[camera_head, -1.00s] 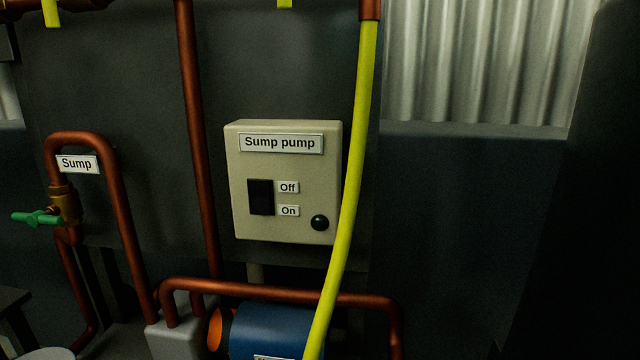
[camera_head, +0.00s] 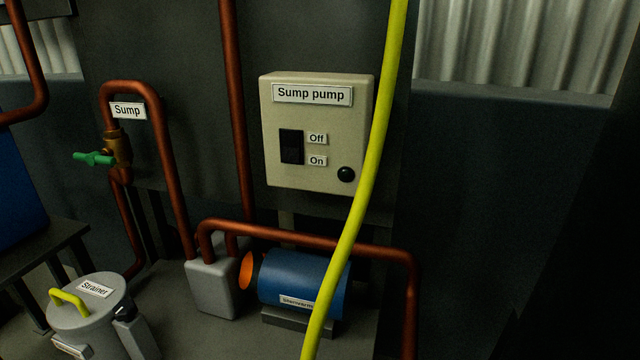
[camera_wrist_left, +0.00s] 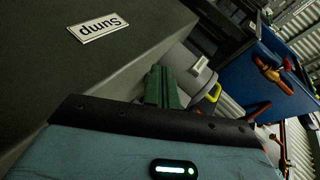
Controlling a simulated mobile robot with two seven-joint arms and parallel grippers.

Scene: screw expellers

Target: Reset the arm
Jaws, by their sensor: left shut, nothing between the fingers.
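My left gripper (camera_wrist_left: 163,88) shows in the left wrist view. Its two dark green fingers are together, with nothing between them. The sign reading Sump (camera_wrist_left: 100,28) is upside down to its upper left, apart from the fingers. The grey strainer (camera_wrist_left: 190,75) is behind and to the right of the fingers, partly hidden by them. Neither of my grippers shows in the head view.
In the head view the sump pump box (camera_head: 318,130) is on the dark wall, with a yellow pipe (camera_head: 378,150) passing its right side. A green-handled valve (camera_head: 95,158), copper pipes, a blue motor (camera_head: 295,277) and the strainer (camera_head: 85,312) stand left and below.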

